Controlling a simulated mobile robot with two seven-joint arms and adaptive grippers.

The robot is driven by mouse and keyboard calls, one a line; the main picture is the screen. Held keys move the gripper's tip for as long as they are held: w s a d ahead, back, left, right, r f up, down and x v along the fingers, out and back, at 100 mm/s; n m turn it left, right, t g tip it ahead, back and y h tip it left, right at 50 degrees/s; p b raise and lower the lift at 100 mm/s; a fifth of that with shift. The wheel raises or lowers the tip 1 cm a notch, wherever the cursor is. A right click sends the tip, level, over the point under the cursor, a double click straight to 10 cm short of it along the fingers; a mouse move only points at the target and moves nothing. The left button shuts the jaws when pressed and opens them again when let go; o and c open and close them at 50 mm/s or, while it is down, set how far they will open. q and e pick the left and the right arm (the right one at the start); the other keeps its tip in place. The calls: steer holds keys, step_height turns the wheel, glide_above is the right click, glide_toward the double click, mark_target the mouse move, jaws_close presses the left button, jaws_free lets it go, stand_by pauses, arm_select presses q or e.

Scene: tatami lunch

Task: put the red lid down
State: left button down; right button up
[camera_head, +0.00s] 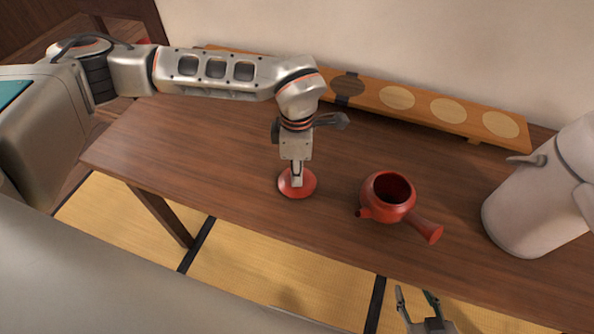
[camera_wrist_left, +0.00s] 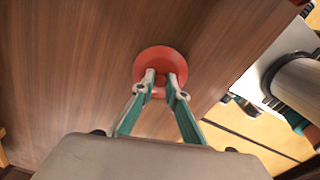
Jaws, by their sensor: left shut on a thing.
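The red lid (camera_head: 309,186) is a small round disc. It is low over the wooden table or resting on it; I cannot tell if there is a gap. My left gripper (camera_head: 296,181) points down with its fingers shut on the middle of the lid. In the left wrist view the lid (camera_wrist_left: 148,62) lies flat across the fingertips of my left gripper (camera_wrist_left: 160,88). The red teapot (camera_head: 378,188) stands to the right of the lid, its top uncovered and its side handle pointing to the lower right. My right gripper (camera_head: 416,297) is open and empty at the bottom edge, below the table's front edge.
The brown table (camera_head: 200,150) has clear room left of the lid. A long wooden board (camera_head: 422,109) with several round spots lies along the wall. Tatami mats (camera_head: 270,268) cover the floor.

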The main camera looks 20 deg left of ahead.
arm_select(q)
steer(key=shift+f, duration=0.1)
steer(key=c, duration=2)
jaws_free()
steer(key=shift+f, duration=0.1)
steer(key=shift+r, duration=0.4)
steer(key=shift+r+p, duration=0.5)
steer(key=shift+r, duration=5.3)
